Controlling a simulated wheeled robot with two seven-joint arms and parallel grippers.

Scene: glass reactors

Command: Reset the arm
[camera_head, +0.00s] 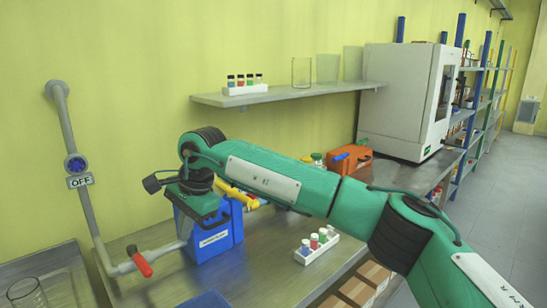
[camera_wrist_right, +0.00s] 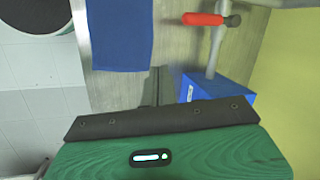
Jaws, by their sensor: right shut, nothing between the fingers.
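My right arm, green with black joints, reaches in from the right of the head view over the bench. Its right gripper (camera_head: 186,232) points down in front of a blue box (camera_head: 222,238) with a white label. The fingers look shut and empty, and the hand partly hides the box. In the right wrist view the shut gripper (camera_wrist_right: 156,78) shows as a thin dark finger pair beyond the green hand body. The blue box (camera_wrist_right: 235,97) is to its right there. I cannot tell whether the hand touches the box. My left gripper is not in view.
A pipe with a red-handled valve (camera_head: 139,260) stands close left of the hand. A white vial rack (camera_head: 317,246) sits on the bench (camera_head: 262,268) to the right. An orange case (camera_head: 349,160) is behind the arm. A wall shelf (camera_head: 285,94) holds vials and glassware.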

